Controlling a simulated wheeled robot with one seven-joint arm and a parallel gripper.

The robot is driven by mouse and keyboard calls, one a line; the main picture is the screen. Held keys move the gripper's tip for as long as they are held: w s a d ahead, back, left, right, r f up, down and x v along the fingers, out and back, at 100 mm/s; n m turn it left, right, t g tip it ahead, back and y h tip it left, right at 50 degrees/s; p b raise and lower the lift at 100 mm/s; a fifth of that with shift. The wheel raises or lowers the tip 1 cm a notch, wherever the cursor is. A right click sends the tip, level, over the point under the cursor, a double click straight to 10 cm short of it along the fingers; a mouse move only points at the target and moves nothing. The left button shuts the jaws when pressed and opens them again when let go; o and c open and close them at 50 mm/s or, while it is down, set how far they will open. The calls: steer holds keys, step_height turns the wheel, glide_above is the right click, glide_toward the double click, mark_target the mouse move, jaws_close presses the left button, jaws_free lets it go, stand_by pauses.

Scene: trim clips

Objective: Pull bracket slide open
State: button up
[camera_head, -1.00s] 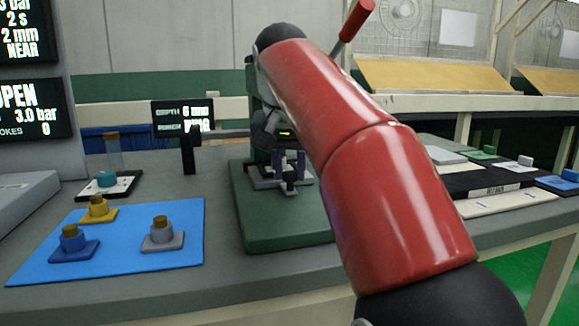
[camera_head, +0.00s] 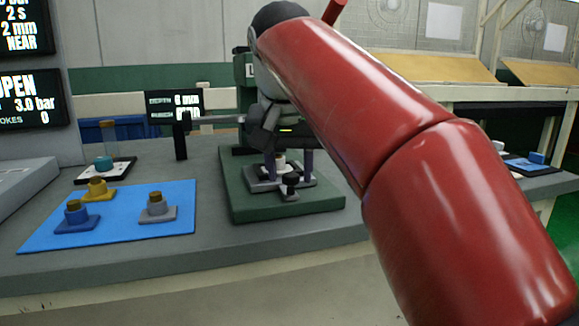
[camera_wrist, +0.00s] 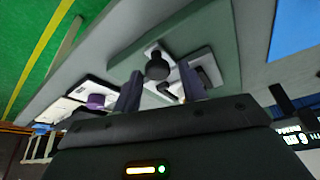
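The bracket slide (camera_head: 262,186) is a grey plate on a green base (camera_head: 245,212), with a dark round knob (camera_head: 291,180) at its front. A small pale part sits on the slide behind the knob. My gripper (camera_head: 289,172) points down over the slide, its two purple-grey fingers apart. In the wrist view, my gripper (camera_wrist: 160,88) is open, and the black knob (camera_wrist: 157,68) shows between and beyond the fingertips. I cannot tell whether a finger touches it. The slide also shows there as a light grey plate (camera_wrist: 182,66), partly hidden by the right finger.
A blue mat (camera_head: 120,235) with several knobbed blocks lies to the left. A dark post (camera_head: 180,138) with a horizontal bar stands left of my gripper. My red arm hides the right side.

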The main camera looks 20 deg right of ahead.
steer(key=shift+o, duration=0.3)
steer(key=p+v, duration=0.2)
steer(key=v, duration=0.5)
steer(key=shift+r, duration=0.35)
steer(key=shift+s, duration=0.2)
